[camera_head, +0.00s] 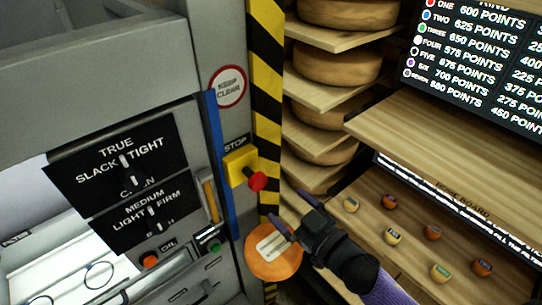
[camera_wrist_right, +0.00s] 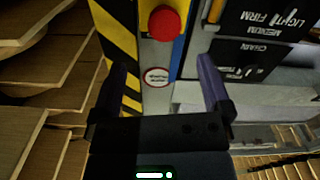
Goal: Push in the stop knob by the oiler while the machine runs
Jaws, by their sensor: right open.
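The stop knob (camera_head: 257,181) is a red mushroom knob on a yellow box (camera_head: 239,163) under the word STOP, on the machine's grey front edge. In the right wrist view the red knob (camera_wrist_right: 165,22) is at the top, ahead of and between the fingers. My right gripper (camera_head: 288,216) is open and empty, below and right of the knob and apart from it. Its two fingers also show in the wrist view (camera_wrist_right: 164,75). An amber upright tube (camera_head: 210,195), perhaps the oiler, stands left of the knob. My left gripper is not in view.
Shelves with cheese wheels (camera_head: 338,64) stand right of the striped post (camera_head: 267,70). A wooden board (camera_head: 400,230) with several small labelled rounds lies at lower right. An orange round (camera_head: 273,264) is just below the gripper. Orange (camera_head: 150,260) and green (camera_head: 214,247) buttons sit lower left.

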